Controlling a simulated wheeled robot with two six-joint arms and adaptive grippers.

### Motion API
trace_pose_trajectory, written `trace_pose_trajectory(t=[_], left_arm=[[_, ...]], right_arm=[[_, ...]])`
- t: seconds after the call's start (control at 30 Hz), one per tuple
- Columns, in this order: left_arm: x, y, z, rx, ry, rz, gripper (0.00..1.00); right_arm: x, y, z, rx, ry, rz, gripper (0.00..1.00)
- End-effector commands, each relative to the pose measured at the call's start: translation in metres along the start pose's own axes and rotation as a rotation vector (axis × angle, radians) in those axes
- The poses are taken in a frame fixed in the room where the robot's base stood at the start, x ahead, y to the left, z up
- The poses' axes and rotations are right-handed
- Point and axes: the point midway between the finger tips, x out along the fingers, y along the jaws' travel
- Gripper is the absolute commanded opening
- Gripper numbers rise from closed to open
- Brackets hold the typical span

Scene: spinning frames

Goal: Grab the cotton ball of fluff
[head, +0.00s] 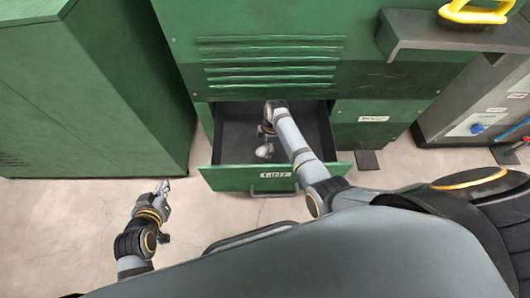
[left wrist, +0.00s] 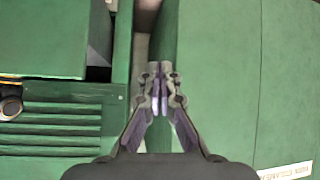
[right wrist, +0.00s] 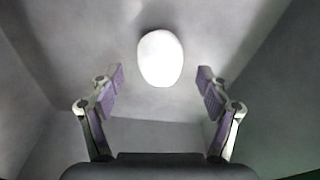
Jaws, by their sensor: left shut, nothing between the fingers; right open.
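The cotton ball of fluff (right wrist: 160,58) is a white oval on the drawer floor in the right wrist view, ahead of and between the open fingers of my right gripper (right wrist: 158,85), touching neither. In the head view the cotton ball (head: 264,151) shows as a small pale spot in the open green drawer (head: 229,179), partly hidden by my right gripper, which reaches down into the drawer. My left gripper (head: 164,187) is shut and empty, left of the drawer over the floor. Its closed fingertips also show in the left wrist view (left wrist: 160,85).
The green machine (head: 270,60) with vent slats rises behind the drawer. A green cabinet (head: 90,90) stands at the left. A grey shelf (head: 440,35) with a yellow handle juts out at the upper right. Bare floor (head: 60,215) lies at the lower left.

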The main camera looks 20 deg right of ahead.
Motion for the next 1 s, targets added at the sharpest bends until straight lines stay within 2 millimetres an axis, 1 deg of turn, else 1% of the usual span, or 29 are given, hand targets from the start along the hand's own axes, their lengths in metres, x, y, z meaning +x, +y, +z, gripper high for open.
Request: trace_pose_trajectory(t=[0.03, 0.23, 0.4, 0.5, 0.63, 0.73, 0.9, 1.0], left_arm=[[0.002, -0.001, -0.012, 0.004, 0.047, -0.002, 0.0], [-0.001, -0.002, -0.063, 0.021, 0.239, -0.012, 0.0], [-0.011, -0.003, -0.105, 0.034, 0.403, -0.018, 0.0], [-0.017, -0.002, -0.124, 0.041, 0.481, -0.02, 0.0], [-0.024, -0.002, -0.139, 0.046, 0.541, -0.021, 0.0], [-0.025, -0.002, -0.143, 0.048, 0.554, -0.022, 0.0], [-0.025, -0.002, -0.143, 0.048, 0.554, -0.022, 0.0], [-0.025, -0.002, -0.143, 0.048, 0.553, -0.022, 0.0]], right_arm=[[0.003, 0.0, 0.001, 0.0, 0.0, 0.0, 0.77], [0.011, 0.0, 0.001, 0.0, 0.0, 0.0, 0.77], [0.018, 0.0, 0.001, 0.0, 0.0, 0.001, 0.77], [0.021, 0.0, 0.001, 0.0, 0.0, 0.0, 0.77], [0.023, 0.0, 0.001, 0.0, 0.0, 0.001, 0.77], [0.024, 0.0, 0.001, 0.0, 0.0, 0.001, 0.77], [0.023, 0.0, 0.001, 0.0, 0.0, 0.001, 0.77], [0.023, 0.0, 0.001, 0.0, 0.0, 0.0, 0.64]])
